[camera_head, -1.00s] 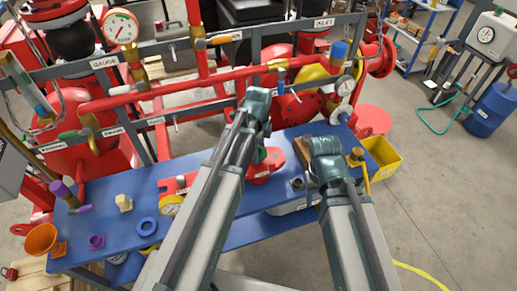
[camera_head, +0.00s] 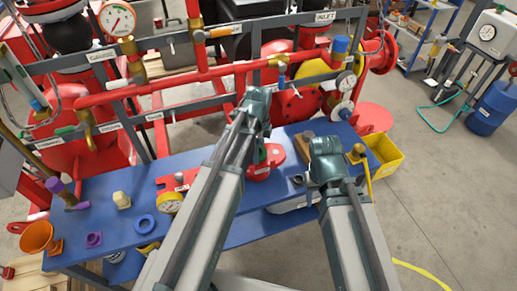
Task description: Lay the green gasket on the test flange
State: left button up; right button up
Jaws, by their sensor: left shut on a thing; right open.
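A red round flange (camera_head: 277,157) sits on the blue bench, partly hidden behind my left arm. A small bit of green (camera_head: 262,154) shows at it, just below my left gripper (camera_head: 258,128); it looks like the green gasket, mostly hidden. My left gripper is shut on it, its fingertips largely hidden by my arm. I cannot tell whether the gasket touches the flange. My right gripper (camera_head: 326,165) is open, over the right part of the bench, beside a brown block (camera_head: 304,143).
Red pipework (camera_head: 160,83) runs behind. A yellow bin (camera_head: 387,160) stands at the right end.

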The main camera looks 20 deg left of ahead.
pick_arm(q)
jog(key=shift+f+b, duration=0.6)
jog(key=shift+f, duration=0.05)
jog(key=o, duration=1.1)
jog(key=shift+r, duration=0.15)
notch_tip(320, 180, up, 14)
jog(key=p, duration=1.4)
jog(key=shift+f, duration=0.2)
